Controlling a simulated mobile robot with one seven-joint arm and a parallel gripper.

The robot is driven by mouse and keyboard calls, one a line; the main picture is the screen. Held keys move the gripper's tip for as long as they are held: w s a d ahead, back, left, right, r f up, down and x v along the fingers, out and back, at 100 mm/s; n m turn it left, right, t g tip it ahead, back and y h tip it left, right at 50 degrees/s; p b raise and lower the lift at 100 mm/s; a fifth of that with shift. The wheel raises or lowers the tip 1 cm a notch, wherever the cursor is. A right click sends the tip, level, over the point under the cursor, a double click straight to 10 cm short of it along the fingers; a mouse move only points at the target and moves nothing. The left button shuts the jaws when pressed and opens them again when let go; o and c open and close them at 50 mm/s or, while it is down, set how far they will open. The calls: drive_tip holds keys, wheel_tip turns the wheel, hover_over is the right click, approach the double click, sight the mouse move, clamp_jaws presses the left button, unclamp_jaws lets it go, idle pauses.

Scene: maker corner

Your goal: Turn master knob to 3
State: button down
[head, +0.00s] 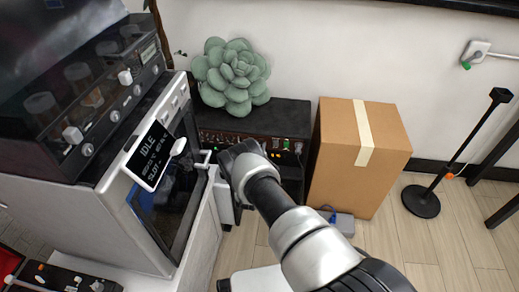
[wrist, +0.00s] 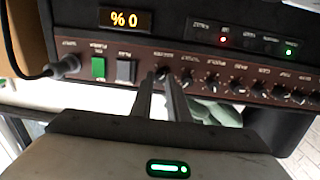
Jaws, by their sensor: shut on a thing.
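The amplifier (head: 285,117) is a black box with a brown control panel, standing against the wall in the head view. In the wrist view its panel (wrist: 215,72) appears upside down, with a row of small black knobs. My gripper (wrist: 161,77) has its two dark fingers closed around the knob (wrist: 162,72) beside the grey switch, which appears to be the master knob; its label is too small to read surely. The fingers hide part of this knob and its pointer. An amber display (wrist: 126,20) shows 0 %. In the head view my gripper (head: 232,165) is in front of the amplifier.
A green succulent (head: 232,75) sits on the amplifier. A cardboard box (head: 358,150) stands close on its right, a white machine (head: 150,180) on its left. In the wrist view, a green switch (wrist: 98,68), grey switch (wrist: 126,71) and plugged cable (wrist: 62,67) lie left of the fingers.

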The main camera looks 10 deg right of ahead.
drive_tip(key=shift+m+y, duration=0.4)
drive_tip(key=shift+m, duration=7.3)
drive_tip(key=c, duration=1.7)
unclamp_jaws()
drive_tip(key=p+v, duration=0.4)
drive_tip(key=v, duration=1.3)
drive_tip(key=shift+s+a+r+p, duration=0.1)
drive_tip(key=shift+s+r+p, duration=0.05)
drive_tip(key=shift+s+p, duration=0.15)
